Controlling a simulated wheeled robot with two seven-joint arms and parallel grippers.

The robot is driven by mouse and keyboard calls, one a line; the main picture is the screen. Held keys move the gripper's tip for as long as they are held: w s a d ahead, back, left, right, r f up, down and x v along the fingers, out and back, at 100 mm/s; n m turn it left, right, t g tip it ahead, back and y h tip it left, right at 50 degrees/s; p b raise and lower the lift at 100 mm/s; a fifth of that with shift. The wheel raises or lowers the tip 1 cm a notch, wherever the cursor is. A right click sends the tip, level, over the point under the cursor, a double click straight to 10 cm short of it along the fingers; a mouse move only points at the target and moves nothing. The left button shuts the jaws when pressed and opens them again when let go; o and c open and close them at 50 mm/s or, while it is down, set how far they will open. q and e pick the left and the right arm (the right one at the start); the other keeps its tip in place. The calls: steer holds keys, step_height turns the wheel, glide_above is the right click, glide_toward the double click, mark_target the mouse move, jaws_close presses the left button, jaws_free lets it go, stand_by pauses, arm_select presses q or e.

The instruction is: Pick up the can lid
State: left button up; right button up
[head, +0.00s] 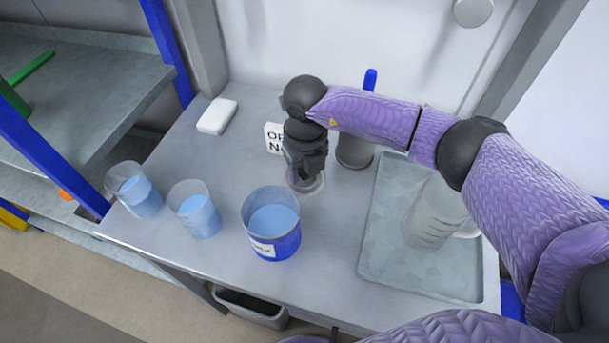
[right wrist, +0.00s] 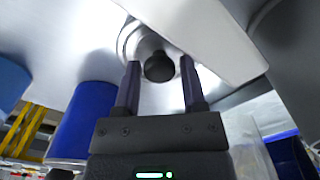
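The can lid (head: 316,186) is a clear or pale round disc lying on the table behind the blue can (head: 286,245). In the right wrist view the lid (right wrist: 130,46) shows a dark round knob (right wrist: 159,67). My right gripper (head: 306,176) points down over the lid and hides part of it in the head view. In the right wrist view its two fingers (right wrist: 160,75) are apart, one on each side of the knob, with visible gaps. The can is open-topped, with light blue contents and a white label. My left gripper is not in view.
Two clear cups (head: 140,197) (head: 196,214) with blue liquid stand left of the can. A white block (head: 217,116) and a small sign (head: 273,137) are behind. A grey cylinder (head: 354,150) stands near the lid. A tray (head: 385,255) with a pitcher (head: 432,215) is at right.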

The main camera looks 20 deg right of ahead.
jaws_close()
